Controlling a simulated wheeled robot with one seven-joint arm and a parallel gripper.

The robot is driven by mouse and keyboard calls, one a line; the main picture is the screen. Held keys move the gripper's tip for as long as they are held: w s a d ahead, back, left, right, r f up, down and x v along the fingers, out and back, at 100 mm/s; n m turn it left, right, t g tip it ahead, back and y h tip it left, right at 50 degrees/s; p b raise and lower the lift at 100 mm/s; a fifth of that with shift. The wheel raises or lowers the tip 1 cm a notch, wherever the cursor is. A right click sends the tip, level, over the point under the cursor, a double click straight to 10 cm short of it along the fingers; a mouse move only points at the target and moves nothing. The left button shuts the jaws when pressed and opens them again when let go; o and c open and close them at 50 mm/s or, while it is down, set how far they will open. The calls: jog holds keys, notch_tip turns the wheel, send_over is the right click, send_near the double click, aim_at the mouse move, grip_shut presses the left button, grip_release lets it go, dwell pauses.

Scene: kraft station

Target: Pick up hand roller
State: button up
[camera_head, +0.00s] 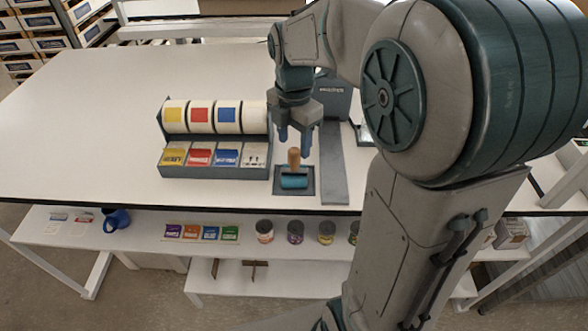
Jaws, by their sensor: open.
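The hand roller (294,180) has a teal roller and a wooden handle that points up. It rests on a small dark square pad (308,190) near the front edge of the white table. My gripper (296,140) is open and points down over the roller. Its two blue fingertips are apart, one on each side of the handle's upper part in this view. I cannot tell whether a finger touches the handle.
Left of the roller stands a grey dispenser (214,172) with label rolls and colored cards. A grey strip (333,170) lies close on the right. Dark equipment (334,97) stands behind. The table's left side (80,120) is clear. Cans and a blue mug (117,219) stand on the lower shelf.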

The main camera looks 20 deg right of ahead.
aim_at(294, 160)
jog(key=shift+s+f+p, duration=0.1)
jog(key=shift+f+p, duration=0.25)
jog(key=shift+f, duration=2.75)
grip_shut()
